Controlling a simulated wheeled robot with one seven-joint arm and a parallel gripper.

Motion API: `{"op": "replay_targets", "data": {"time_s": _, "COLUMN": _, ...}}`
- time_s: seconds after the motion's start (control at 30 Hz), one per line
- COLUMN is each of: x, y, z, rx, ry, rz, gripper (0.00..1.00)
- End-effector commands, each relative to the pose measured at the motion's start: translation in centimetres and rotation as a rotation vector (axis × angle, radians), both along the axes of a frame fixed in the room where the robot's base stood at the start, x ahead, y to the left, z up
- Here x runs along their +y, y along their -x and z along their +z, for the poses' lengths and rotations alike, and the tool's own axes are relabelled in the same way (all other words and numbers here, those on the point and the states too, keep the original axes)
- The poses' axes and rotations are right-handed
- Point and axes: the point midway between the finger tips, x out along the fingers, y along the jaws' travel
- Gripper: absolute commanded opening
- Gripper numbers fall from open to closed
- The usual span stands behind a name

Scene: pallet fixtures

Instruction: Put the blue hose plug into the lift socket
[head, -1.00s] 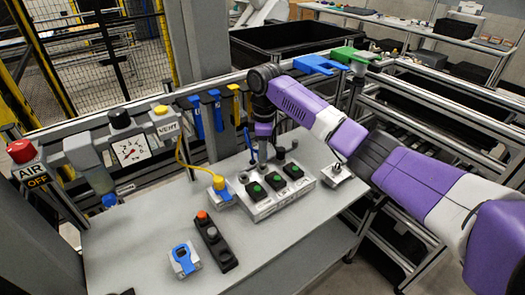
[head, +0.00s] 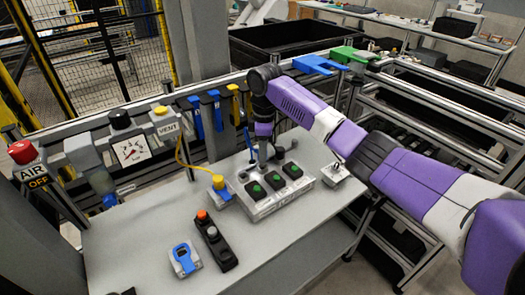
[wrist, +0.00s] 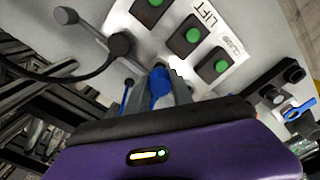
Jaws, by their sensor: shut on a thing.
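My gripper (head: 263,152) points down over the back of the grey valve block (head: 262,212) in the head view. In the wrist view my gripper (wrist: 164,85) is shut on the blue hose plug (wrist: 160,84), which sits between its fingers. The valve block carries several green-centred black pads and a LIFT label (wrist: 204,14) in the wrist view. The lift socket itself is not clearly seen; the gripper and plug cover that part of the block. I cannot tell whether the plug's tip touches the block.
A yellow plug (head: 218,182) with a yellow hose stands left of the block. A black control box (head: 214,241) and a blue-and-white device (head: 184,259) lie front left. The table's front is mostly clear.

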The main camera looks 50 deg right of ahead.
Motion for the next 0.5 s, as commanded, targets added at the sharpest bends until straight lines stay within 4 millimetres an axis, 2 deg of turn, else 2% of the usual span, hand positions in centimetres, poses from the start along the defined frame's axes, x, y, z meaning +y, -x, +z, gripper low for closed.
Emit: {"op": "replay_targets", "data": {"time_s": 0.5, "x": 0.0, "y": 0.0, "z": -1.1, "rx": 0.001, "ry": -0.001, "rz": 0.0, "gripper": 0.0}}
